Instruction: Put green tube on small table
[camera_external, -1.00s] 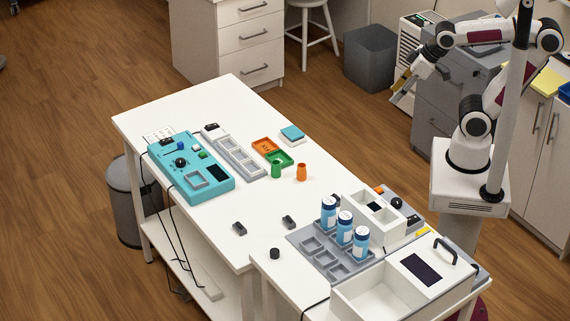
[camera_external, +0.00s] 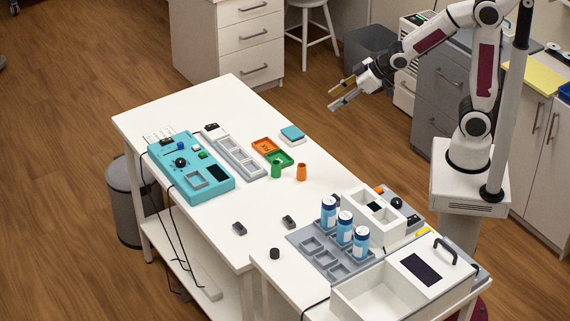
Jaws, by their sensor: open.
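A small green tube (camera_external: 276,171) stands upright on the white table (camera_external: 215,235), just in front of the green tray (camera_external: 284,157). An orange tube (camera_external: 301,172) stands to its right. My gripper (camera_external: 337,97) is open and empty. It is in the air beyond the table's far right edge, up and to the right of the green tube and well apart from it. A lower white table section (camera_external: 283,283) adjoins the long table at the front; I cannot tell which one is the small table.
A teal panel (camera_external: 217,187), a grey slotted rack (camera_external: 240,160) and an orange tray (camera_external: 264,145) lie left of the tubes. Blue-labelled bottles (camera_external: 345,226) stand in a grey holder by a white bin (camera_external: 375,298). The table's middle is mostly clear.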

